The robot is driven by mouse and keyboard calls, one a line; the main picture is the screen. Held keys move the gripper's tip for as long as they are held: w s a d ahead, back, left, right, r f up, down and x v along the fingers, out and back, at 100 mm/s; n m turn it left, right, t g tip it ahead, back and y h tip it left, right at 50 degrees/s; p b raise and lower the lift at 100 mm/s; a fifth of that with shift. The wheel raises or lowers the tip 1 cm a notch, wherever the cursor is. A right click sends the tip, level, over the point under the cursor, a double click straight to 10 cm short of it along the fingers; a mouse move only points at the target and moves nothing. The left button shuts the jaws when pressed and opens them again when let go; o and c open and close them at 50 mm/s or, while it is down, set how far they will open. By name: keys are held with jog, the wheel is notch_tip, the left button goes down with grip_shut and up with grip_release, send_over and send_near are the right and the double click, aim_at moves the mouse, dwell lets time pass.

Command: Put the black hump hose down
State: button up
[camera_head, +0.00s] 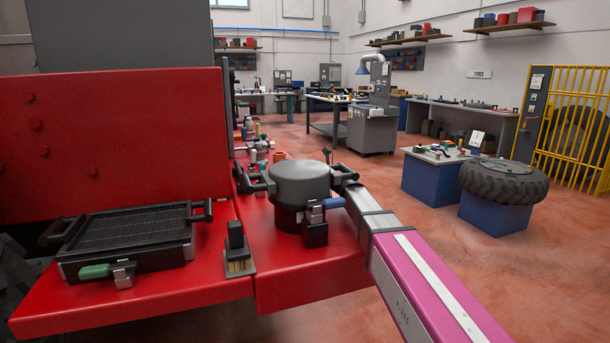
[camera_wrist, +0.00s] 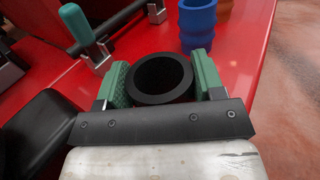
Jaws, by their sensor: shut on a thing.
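The black hump hose (camera_wrist: 163,98), a short open tube, is between the green-padded fingers of my gripper (camera_wrist: 157,76) in the wrist view. The gripper is shut on it, with one pad on each side, and I look down into its dark opening. The red surface (camera_wrist: 130,68) lies around and below the hose; I cannot tell whether its lower end touches. A blue ribbed hose (camera_wrist: 198,25) stands just beyond the right finger, apart from the black one. In the head view, my gripper and the hose cannot be made out behind the black round canister.
The black round canister (camera_head: 298,185) with side latches, a brush (camera_head: 237,250) and a black air-filter box (camera_head: 130,238) are on the red truck bed (camera_head: 320,275). Several small bottles and parts crowd its far strip. A green handle (camera_wrist: 75,22) stands left of the gripper.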

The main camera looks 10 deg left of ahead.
jog(key=shift+f, duration=0.15)
jog(key=o, duration=1)
jog(key=shift+o, duration=0.2)
jog(key=shift+s+d, duration=0.2)
jog(key=shift+d, duration=0.1)
jog(key=v, duration=1.1)
jog(key=shift+d, duration=0.15)
